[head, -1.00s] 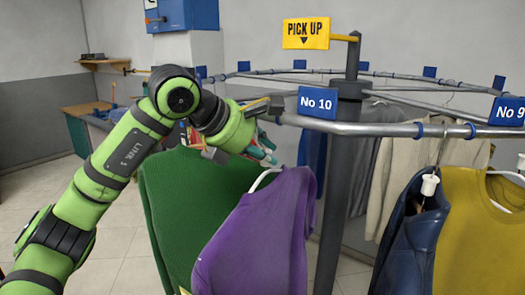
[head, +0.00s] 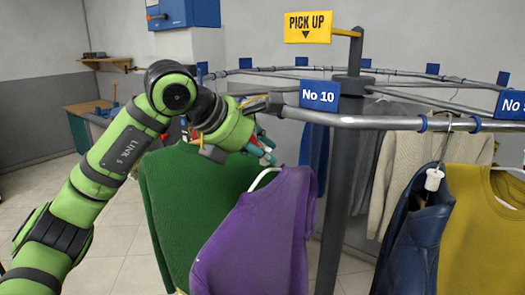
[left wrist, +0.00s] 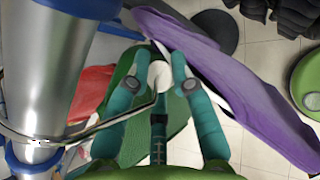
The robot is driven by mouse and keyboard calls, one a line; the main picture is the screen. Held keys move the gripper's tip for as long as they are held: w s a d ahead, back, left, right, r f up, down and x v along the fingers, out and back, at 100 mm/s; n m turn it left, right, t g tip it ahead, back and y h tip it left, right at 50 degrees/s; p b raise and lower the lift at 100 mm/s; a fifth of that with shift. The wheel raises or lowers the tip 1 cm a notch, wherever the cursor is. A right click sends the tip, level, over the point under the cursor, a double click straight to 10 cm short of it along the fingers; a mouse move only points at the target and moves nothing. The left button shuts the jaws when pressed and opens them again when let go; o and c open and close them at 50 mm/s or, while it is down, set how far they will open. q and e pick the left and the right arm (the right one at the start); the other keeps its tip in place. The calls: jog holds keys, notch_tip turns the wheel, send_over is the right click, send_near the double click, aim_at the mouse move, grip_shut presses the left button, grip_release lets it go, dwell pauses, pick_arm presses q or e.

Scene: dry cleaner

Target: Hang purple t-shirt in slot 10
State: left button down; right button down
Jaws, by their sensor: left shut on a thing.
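The purple t-shirt (head: 262,235) hangs tilted on a white hanger (head: 266,177), left of and below the rail. My left gripper (head: 264,152) is shut on the hanger near its neck. In the left wrist view, the fingers (left wrist: 157,78) close around the white hanger piece (left wrist: 158,72), and the purple t-shirt (left wrist: 215,65) spreads to the right. The blue No 10 sign (head: 319,95) stands on the round metal rail (head: 380,122), right of the gripper. The hook's contact with the rail is unclear. My right gripper is out of view.
A green sweater (head: 190,200) hangs close behind the purple t-shirt. A blue jacket (head: 405,240) and a yellow top (head: 475,235) hang at the right. A grey post (head: 340,200) stands right of the t-shirt. The rail between No 10 and the blue jacket shows bare.

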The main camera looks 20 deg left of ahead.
pick_arm(q)
jog(key=shift+f, duration=0.25)
jog(key=c, duration=1)
grip_release()
jog(key=shift+s+a+r, duration=0.1)
jog(key=shift+r, duration=0.05)
jog(key=shift+s+a+r, duration=0.1)
jog(key=shift+s+r, duration=0.1)
jog(key=shift+r, duration=0.05)
jog(key=v, duration=1.1)
jog(key=shift+f, duration=0.1)
